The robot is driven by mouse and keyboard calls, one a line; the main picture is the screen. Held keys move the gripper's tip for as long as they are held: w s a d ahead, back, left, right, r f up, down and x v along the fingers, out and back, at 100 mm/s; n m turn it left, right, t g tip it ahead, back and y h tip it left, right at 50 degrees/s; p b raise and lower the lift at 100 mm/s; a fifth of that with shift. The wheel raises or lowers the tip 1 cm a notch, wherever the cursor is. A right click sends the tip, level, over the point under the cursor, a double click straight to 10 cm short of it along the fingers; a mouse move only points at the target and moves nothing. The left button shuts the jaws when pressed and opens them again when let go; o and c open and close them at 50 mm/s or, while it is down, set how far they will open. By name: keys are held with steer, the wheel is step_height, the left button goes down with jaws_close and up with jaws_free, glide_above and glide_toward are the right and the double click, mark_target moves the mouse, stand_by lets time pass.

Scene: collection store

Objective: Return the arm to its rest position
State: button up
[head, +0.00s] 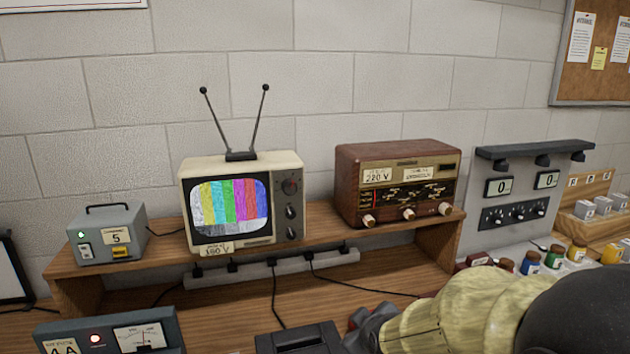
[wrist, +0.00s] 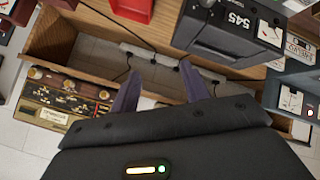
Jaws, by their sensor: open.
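My arm (head: 480,310), pale yellow with a black section, reaches across the lower right of the head view. In the wrist view, the two dark fingers of my gripper (wrist: 158,76) stand well apart with nothing between them. Beyond the fingers are the wooden shelf (wrist: 110,22) and the pale wall. In the head view the fingers cannot be made out clearly.
A television (head: 232,206) with colour bars, a brown radio (head: 398,185) and a grey box (head: 108,236) stand on the shelf (head: 320,222). A power strip (head: 275,268) lies below. A dark box marked 545 (wrist: 222,30) is near my gripper. Paint jars (head: 555,257) stand right.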

steer(key=s+d+f+m+g, duration=0.1)
steer(key=s+d+m+g, duration=0.1)
steer(key=s+m, duration=0.1)
steer(key=s+d+f+m+g+p, duration=0.1)
steer(key=s+d+f+m+g, duration=0.1)
steer(key=s, duration=0.4)
steer(key=s+d+f+m+g+h+p, duration=0.1)
steer(key=s+d+m+g, duration=0.1)
steer(key=s+m+g, duration=0.1)
steer(key=shift+s+f+m, duration=0.25)
steer(key=shift+s+m, duration=0.05)
steer(key=shift+s, duration=0.5)
